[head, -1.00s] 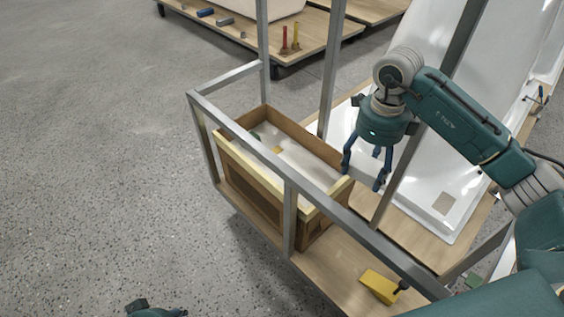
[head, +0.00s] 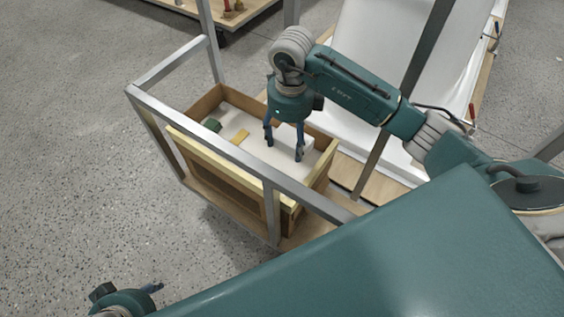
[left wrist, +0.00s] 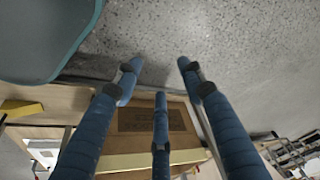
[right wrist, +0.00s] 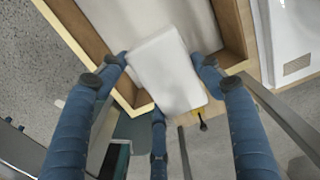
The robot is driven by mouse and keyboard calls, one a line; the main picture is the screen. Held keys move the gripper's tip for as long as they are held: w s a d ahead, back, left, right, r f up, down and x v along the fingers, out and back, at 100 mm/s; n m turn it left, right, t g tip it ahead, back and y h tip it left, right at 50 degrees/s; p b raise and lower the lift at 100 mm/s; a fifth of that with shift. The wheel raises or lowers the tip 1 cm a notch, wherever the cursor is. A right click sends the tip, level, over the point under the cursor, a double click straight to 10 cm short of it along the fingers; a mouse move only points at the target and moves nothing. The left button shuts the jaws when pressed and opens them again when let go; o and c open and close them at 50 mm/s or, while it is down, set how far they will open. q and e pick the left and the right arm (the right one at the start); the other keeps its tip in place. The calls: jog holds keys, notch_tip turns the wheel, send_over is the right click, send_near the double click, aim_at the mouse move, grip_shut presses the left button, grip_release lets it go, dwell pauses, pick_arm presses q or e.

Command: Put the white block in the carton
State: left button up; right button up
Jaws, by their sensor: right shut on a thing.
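My right gripper (head: 284,149) is shut on the white block (right wrist: 165,70) and holds it over the carton's right half. In the head view the block (head: 304,140) shows pale behind and between the fingers; I cannot tell its exact height above the bottom. The carton (head: 225,175) is an open, wood-coloured box with a pale rim and a white inside. Its printed side (left wrist: 155,119) shows in the left wrist view. My left gripper (head: 127,298) is low at the bottom left of the head view, outside the carton; its fingers (left wrist: 160,72) are apart and empty.
White tub shells (head: 380,60) stand behind. Floor at left is clear.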

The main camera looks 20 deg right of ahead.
notch_tip(320, 180, down, 7)
jog(key=shift+f+b, duration=0.15)
jog(key=shift+b, duration=0.45)
jog(key=shift+w+f, duration=0.1)
jog(key=shift+f, duration=0.55)
notch_tip(320, 180, down, 4)
jog(key=shift+f+b, duration=0.1)
jog(key=shift+b, duration=0.55)
pick_arm(q)
jog(key=w+d+t, duration=0.2)
jog(key=w+t, duration=0.1)
jog(key=w, duration=0.4)
jog(key=shift+w+d+h, duration=0.15)
jog(key=shift+w+h, duration=0.2)
jog(key=shift+h, duration=0.05)
pick_arm(e)
jog(key=shift+f, duration=0.1)
pick_arm(q)
jog(key=shift+r+t, duration=0.15)
jog(key=shift+t, duration=0.15)
pick_arm(e)
jog(key=shift+f, duration=0.15)
jog(key=o, duration=0.6)
jog(key=shift+c, duration=0.2)
pick_arm(q)
jog(key=shift+w+d+r, duration=0.15)
jog(key=shift+w+r, duration=0.05)
jog(key=shift+w, duration=0.2)
pick_arm(e)
jog(key=shift+o, duration=1.2)
